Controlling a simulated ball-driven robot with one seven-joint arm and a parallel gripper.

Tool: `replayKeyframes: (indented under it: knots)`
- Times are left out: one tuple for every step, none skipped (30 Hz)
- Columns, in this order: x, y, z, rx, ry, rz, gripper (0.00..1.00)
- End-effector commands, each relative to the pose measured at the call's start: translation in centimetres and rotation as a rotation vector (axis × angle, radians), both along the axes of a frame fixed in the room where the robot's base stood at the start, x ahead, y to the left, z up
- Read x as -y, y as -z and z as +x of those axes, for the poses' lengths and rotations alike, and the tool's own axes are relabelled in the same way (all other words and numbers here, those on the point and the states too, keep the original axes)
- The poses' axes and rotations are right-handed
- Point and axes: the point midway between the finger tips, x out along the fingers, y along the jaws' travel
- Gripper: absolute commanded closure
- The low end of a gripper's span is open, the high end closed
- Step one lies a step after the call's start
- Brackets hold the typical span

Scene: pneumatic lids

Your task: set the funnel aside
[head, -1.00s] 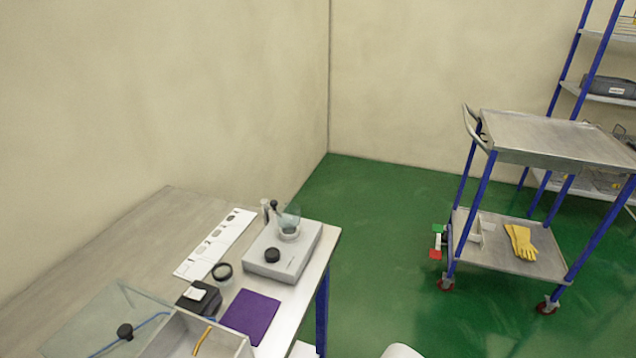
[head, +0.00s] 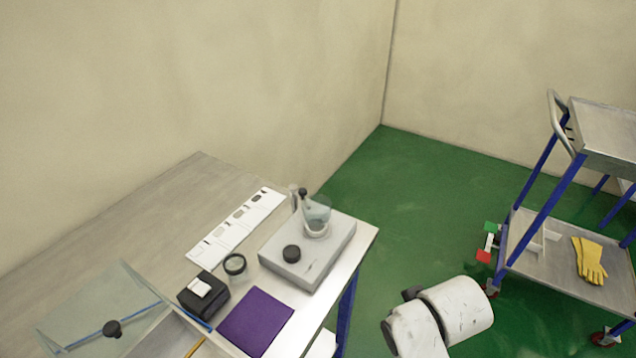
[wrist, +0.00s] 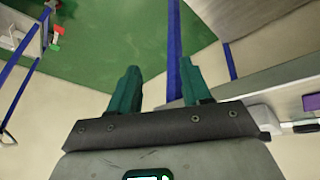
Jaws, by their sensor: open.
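A clear, wide-mouthed vessel that looks like the funnel (head: 319,210) stands on the grey box-shaped device (head: 328,247) near the table's far right corner. A pale ring shows at its base, and a dark-knobbed part stands beside it. My gripper (wrist: 162,92) shows in the wrist view with its two teal fingers apart and nothing between them. It is away from the funnel, with the table edge to its right in that view. The head view shows my white arm links at the lower right, but not the fingers. The funnel cannot be made out in the wrist view.
On the table (head: 150,212) are a purple mat (head: 256,320), a black device (head: 203,295), a dark-rimmed jar (head: 235,266), a picture strip (head: 236,228) and a clear lid (head: 90,315). A cart (head: 540,262) with yellow gloves (head: 589,260) stands right. Green floor lies between.

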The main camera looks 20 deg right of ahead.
Motion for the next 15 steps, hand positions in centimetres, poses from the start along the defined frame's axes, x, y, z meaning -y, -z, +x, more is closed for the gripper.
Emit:
replayKeyframes:
  knots:
    - [0.2,-0.5,1.3,0.017,0.003,-0.009,0.52]
    - [0.3,-0.8,2.0,0.025,0.006,-0.014,0.52]
    - [0.4,-1.2,2.9,0.036,0.009,-0.021,0.52]
    - [0.6,-1.6,3.7,0.043,0.014,-0.027,0.52]
    - [0.7,-2.0,4.5,0.051,0.018,-0.031,0.52]
    - [0.8,-2.5,5.6,0.062,0.023,-0.04,0.52]
    - [0.9,-3.0,6.6,0.071,0.028,-0.045,0.52]
    - [1.0,-3.6,7.6,0.078,0.035,-0.051,0.52]
    - [1.1,-4.3,9.0,0.087,0.044,-0.057,0.52]
    - [1.2,-4.9,10.0,0.094,0.052,-0.062,0.52]
    - [1.2,-5.6,11.1,0.099,0.061,-0.065,0.52]
    - [1.2,-6.5,12.5,0.103,0.073,-0.068,0.52]
    - [1.0,-7.1,13.5,0.105,0.081,-0.067,0.52]
    - [1.0,-7.7,14.4,0.105,0.091,-0.067,0.52]
    - [0.7,-8.6,15.7,0.105,0.101,-0.064,0.52]
